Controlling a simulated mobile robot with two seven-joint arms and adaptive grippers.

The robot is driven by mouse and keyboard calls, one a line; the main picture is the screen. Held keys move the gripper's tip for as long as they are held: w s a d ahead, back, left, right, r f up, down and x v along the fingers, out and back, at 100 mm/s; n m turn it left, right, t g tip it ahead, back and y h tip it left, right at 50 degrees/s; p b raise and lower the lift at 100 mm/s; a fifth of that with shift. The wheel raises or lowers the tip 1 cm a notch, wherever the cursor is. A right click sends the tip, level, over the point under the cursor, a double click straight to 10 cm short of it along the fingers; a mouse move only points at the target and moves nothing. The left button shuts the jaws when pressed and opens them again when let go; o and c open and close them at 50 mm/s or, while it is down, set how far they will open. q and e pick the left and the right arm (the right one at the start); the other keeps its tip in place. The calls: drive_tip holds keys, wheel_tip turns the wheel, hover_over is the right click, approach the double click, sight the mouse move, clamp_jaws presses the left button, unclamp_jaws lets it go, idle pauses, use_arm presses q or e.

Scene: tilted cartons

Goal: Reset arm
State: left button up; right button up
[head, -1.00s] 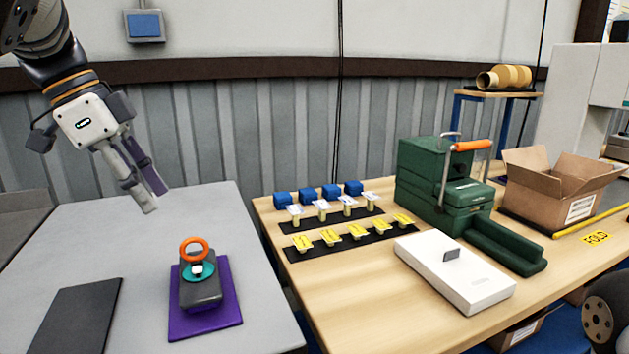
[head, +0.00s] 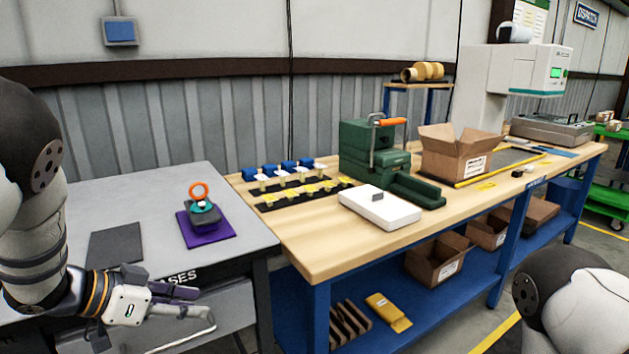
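My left gripper (head: 200,303) is at the lower left, in front of the grey table's front edge, with its fingers pointing right. The two fingers stand apart with nothing between them, so it is open and empty. Part of my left arm fills the left edge of the view. Only a rounded white and black part of my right arm shows at the bottom right; its gripper is out of view.
The grey table (head: 145,180) holds a device with an orange ring (head: 199,191) on a purple mat (head: 208,236). The wooden bench (head: 320,250) holds a green machine (head: 368,148), a white box (head: 380,209) and an open carton (head: 456,160). More cartons sit on its lower shelf.

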use_arm(q)
drive_tip(key=s+f+n+g+y, duration=0.2)
drive_tip(key=s+f+n+y, duration=0.4)
drive_tip(key=s+f, duration=1.25)
drive_tip(key=s+f+n+g+y, duration=0.1)
drive_tip(key=s+f+g, duration=0.1)
drive_tip(key=s, duration=0.9)
drive_tip(key=s+f+n+g, duration=0.1)
drive_tip(key=s+g, duration=0.3)
drive_tip(key=s, duration=0.7)
drive_tip(key=shift+f+n+y, duration=0.3)
drive_tip(key=shift+f+y, duration=0.1)
drive_tip(key=shift+f, duration=0.1)
